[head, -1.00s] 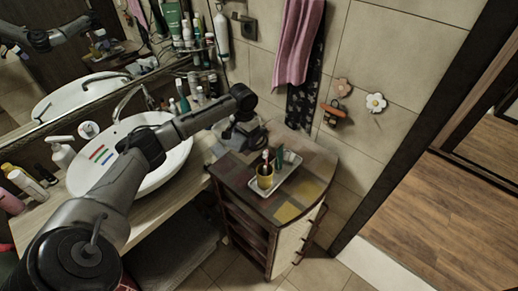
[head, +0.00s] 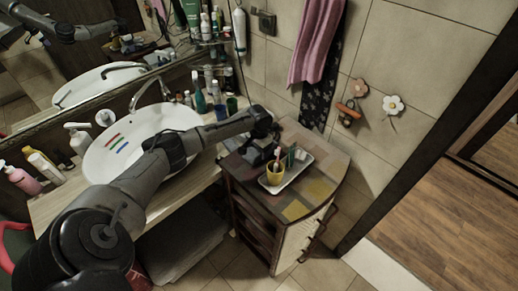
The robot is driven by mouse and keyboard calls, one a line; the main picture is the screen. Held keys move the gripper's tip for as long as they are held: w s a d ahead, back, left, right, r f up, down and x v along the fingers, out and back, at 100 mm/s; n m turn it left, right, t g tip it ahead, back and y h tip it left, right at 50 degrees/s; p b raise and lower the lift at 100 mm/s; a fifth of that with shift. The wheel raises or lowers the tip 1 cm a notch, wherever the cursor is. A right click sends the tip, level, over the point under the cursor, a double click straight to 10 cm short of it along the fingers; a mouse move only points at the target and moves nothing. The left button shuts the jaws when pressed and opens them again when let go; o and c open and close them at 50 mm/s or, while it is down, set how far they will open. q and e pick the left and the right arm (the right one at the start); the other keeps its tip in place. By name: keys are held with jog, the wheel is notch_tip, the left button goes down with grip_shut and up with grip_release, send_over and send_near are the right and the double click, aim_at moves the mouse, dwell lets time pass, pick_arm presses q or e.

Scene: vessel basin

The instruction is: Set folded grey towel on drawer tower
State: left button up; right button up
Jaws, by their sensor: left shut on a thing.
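The drawer tower (head: 312,207) stands right of the basin counter, with a patchwork top and open compartments on its left side. My left arm reaches in over the basin, and my left gripper (head: 257,153) is low at the back left corner of the tower top. It is shut on a small dark grey thing, apparently the folded grey towel, mostly hidden by the gripper and wrist. I cannot tell whether it touches the top. My right gripper is not in view.
A white tray (head: 307,158) with a yellow cup (head: 272,174) and brushes stands on the tower top, close right of my gripper. The front of the top is bare. Bottles and a blue cup (head: 232,104) stand behind the basin (head: 105,165). A pink towel (head: 316,45) hangs above.

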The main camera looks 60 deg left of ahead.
pick_arm(q)
jog(key=shift+f, duration=0.1)
jog(key=o, duration=0.9)
jog(key=shift+r, duration=0.4)
notch_tip(320, 180, up, 12)
jog(key=shift+f, duration=0.2)
dwell(0.5)
